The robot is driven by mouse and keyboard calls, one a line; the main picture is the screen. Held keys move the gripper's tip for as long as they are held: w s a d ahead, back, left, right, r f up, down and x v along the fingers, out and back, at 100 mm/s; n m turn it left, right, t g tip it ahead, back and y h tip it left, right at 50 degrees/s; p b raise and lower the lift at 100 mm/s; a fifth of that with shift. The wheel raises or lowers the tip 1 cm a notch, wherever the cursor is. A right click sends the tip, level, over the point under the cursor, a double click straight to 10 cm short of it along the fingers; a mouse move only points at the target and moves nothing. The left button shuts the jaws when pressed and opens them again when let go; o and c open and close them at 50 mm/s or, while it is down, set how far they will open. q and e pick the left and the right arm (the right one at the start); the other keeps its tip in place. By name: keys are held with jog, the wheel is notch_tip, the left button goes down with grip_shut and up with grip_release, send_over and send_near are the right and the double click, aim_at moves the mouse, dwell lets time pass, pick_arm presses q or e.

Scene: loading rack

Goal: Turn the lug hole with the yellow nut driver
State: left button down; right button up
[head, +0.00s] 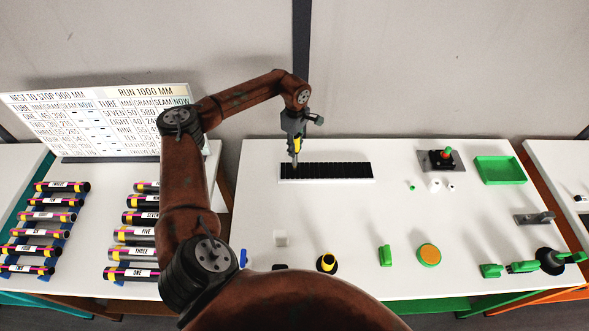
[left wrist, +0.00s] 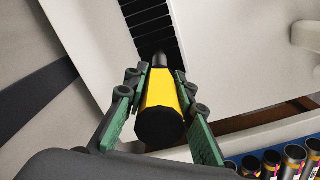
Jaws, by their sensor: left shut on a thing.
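The yellow nut driver (left wrist: 161,91) is held between the green-padded fingers of my left gripper (left wrist: 160,88) in the left wrist view. Its black end faces the camera and its grey shaft points toward a black slotted strip (left wrist: 148,22). In the head view my left gripper (head: 296,145) hangs over the left end of this strip (head: 335,170), with a bit of the yellow driver (head: 297,144) showing. I cannot tell whether the driver's tip touches the strip. I cannot pick out the lug hole. My right gripper is not in view.
A green tray (head: 499,170), a dark block (head: 441,159) and a metal bracket (head: 533,218) are on the right. A black and yellow round piece (head: 327,262) is in front. The middle of the table is mostly clear.

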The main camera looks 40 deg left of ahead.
pick_arm(q)
jog(key=shift+n, duration=0.3)
jog(key=shift+f, duration=0.15)
jog(key=shift+f+b, duration=0.35)
jog(key=shift+f, duration=0.15)
